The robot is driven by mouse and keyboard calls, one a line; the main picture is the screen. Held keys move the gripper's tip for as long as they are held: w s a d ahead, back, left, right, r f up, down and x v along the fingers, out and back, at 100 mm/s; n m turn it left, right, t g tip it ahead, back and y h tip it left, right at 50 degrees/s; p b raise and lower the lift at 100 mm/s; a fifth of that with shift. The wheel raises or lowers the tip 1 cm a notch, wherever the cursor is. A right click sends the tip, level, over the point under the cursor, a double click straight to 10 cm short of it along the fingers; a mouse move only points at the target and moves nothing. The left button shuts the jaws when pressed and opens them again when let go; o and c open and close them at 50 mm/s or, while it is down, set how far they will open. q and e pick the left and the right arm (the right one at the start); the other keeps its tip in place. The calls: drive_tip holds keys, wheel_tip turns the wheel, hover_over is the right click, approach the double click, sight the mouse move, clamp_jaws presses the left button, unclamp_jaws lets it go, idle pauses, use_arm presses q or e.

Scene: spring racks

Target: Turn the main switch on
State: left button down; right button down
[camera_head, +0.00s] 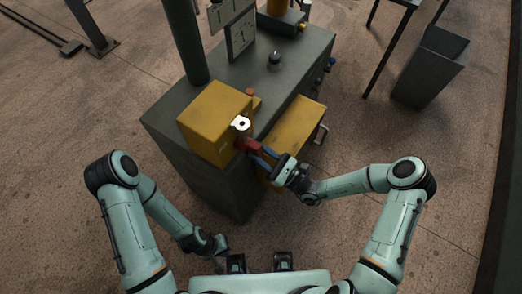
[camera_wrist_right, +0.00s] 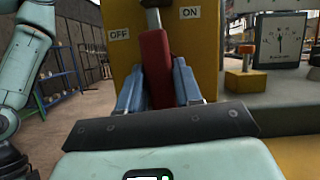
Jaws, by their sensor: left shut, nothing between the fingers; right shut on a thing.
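The main switch has a red handle (camera_head: 248,146) on a metal stem, at the front of a yellow box (camera_head: 212,120). In the right wrist view the red handle (camera_wrist_right: 155,65) stands nearly upright, leaning slightly, between the OFF label (camera_wrist_right: 119,34) on the left and the ON label (camera_wrist_right: 190,12) on the right. My right gripper (camera_head: 258,151) is shut on the red handle, with a blue finger on each side of it in the wrist view (camera_wrist_right: 158,85). My left gripper (camera_head: 219,248) is shut and empty, low in the head view, away from the switch.
The yellow box stands on a dark grey machine cabinet (camera_head: 165,118). A dial gauge (camera_head: 240,34), a black knob (camera_head: 274,57) and an orange-topped post (camera_wrist_right: 246,50) are beyond it. A yellow drawer-like part (camera_head: 297,125) juts out at right. A grey bin (camera_head: 430,66) stands farther right.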

use_arm(q)
drive_tip(key=shift+w+r, duration=0.2)
drive_tip(key=shift+r, duration=0.2)
use_arm(e)
drive_tip(key=shift+m+t+h, duration=0.4)
drive_tip(key=shift+m, duration=0.5)
drive_tip(key=c, duration=0.8)
unclamp_jaws()
drive_tip(key=shift+c, duration=0.2)
use_arm(q)
drive_tip(key=f+b, duration=0.1)
drive_tip(key=s+f, duration=0.1)
drive_tip(key=shift+s+f+b, duration=0.2)
drive_tip(key=shift+f+b, duration=0.15)
drive_tip(key=shift+b, duration=0.05)
use_arm(e)
drive_tip(key=v, duration=1.3)
drive_tip(key=shift+d+f, duration=0.15)
drive_tip(key=shift+f, duration=0.1)
